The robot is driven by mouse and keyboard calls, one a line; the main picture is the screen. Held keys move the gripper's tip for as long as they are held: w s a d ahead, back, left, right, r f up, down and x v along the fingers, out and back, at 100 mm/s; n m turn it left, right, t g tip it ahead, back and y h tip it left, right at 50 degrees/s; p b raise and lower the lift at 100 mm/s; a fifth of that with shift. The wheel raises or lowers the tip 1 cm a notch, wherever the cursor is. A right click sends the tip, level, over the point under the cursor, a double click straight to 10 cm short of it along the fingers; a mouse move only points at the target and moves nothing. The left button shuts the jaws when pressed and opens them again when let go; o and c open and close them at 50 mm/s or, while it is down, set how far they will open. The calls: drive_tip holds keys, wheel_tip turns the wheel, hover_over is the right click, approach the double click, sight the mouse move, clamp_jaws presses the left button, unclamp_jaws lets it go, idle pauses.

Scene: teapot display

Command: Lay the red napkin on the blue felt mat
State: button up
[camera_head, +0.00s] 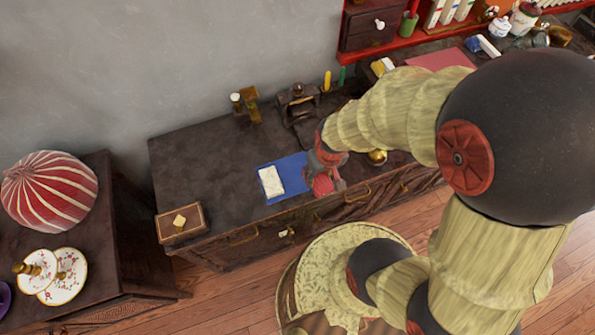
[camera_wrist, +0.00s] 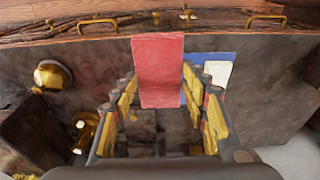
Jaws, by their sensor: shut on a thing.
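The red napkin (camera_wrist: 158,62) is between the two fingers of my gripper (camera_wrist: 158,90) in the wrist view, and its far end sticks out past the fingertips. In the head view the napkin (camera_head: 323,184) shows below my gripper, at the right edge of the blue felt mat (camera_head: 295,172). The mat also shows in the wrist view (camera_wrist: 198,57), just right of the napkin and partly hidden by it and a finger. I cannot tell whether the napkin touches the mat or cabinet top.
A white folded cloth or block (camera_head: 271,182) lies on the mat's left part. A brown box (camera_head: 181,223) sits at the cabinet's left front corner. A brass bowl (camera_wrist: 53,75) and dark stand-like objects (camera_head: 298,103) are nearby. The cabinet top (camera_head: 205,150) left of the mat is clear.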

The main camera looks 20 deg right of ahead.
drive_tip(key=b, duration=0.4)
hover_over(299, 171)
drive_tip(key=s, duration=0.1)
wheel_tip(299, 171, down, 7)
drive_tip(key=shift+s+d+f, duration=0.15)
drive_tip(key=shift+f, duration=0.05)
drive_tip(key=shift+w+f, duration=0.2)
drive_tip(key=shift+f, duration=0.15)
drive_tip(key=shift+w+f+b, duration=0.15)
drive_tip(key=shift+f+b, duration=0.8)
drive_tip(key=shift+f, duration=0.6)
drive_tip(key=shift+f, duration=0.1)
drive_tip(key=o, duration=1)
drive_tip(key=shift+o, duration=0.7)
